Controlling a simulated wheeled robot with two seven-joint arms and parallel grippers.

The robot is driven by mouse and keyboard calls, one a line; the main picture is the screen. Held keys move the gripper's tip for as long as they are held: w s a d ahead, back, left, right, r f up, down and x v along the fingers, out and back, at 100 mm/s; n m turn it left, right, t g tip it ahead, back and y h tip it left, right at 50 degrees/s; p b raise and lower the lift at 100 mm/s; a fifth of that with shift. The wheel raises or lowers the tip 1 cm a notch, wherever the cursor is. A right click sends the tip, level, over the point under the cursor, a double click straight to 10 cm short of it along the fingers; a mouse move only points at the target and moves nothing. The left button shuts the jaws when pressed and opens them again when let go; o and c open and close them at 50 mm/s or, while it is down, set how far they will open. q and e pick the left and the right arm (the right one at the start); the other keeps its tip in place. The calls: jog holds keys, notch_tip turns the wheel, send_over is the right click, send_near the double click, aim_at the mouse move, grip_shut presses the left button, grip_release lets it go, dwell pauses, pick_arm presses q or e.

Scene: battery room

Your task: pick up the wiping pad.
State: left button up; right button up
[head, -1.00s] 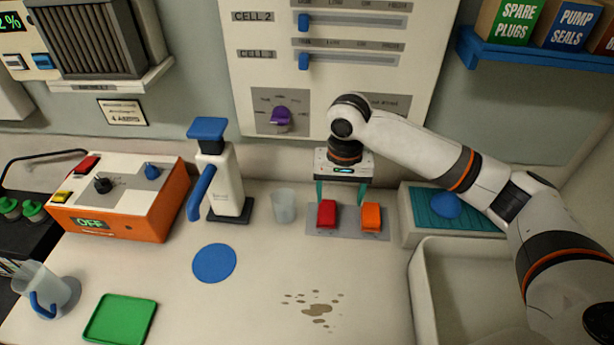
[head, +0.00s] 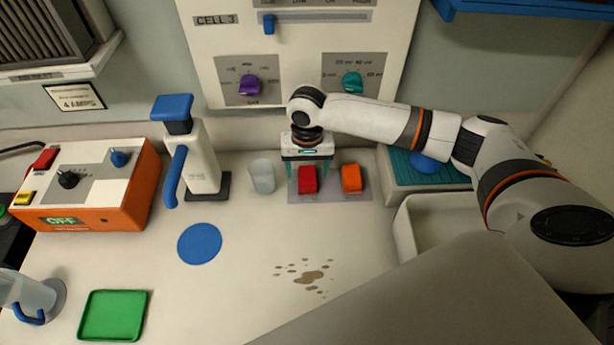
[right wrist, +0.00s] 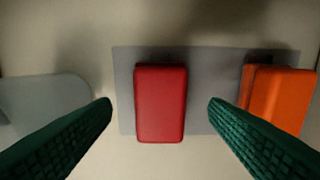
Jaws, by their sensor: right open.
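Two soft-looking blocks lie side by side on a flat grey mat (head: 330,195): a red one (head: 308,181) and an orange one (head: 351,179). I take the red block for the wiping pad, though no label shows. My right gripper (head: 308,171) is above the red block, pointing down and open. In the right wrist view, the red block (right wrist: 160,103) sits between the two green fingers, with a gap on each side. The orange block (right wrist: 278,98) lies beyond the right finger. My left gripper is not in view.
A translucent cup (head: 262,177) stands just left of the mat, and a white dispenser with blue handle (head: 203,165) is further left. A teal ribbed tray (head: 403,171) lies right, above a white basin (head: 405,232). Brown spill spots (head: 308,277) mark the counter in front.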

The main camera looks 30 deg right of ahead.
aim_at(307, 175)
jog(key=shift+f, duration=1.55)
jog(key=shift+c, duration=0.6)
jog(key=c, duration=1)
jog(key=shift+o, duration=0.2)
jog(key=shift+r, duration=0.1)
notch_tip(307, 175, up, 10)
jog(key=shift+f+b, duration=0.1)
jog(key=shift+b, duration=0.4)
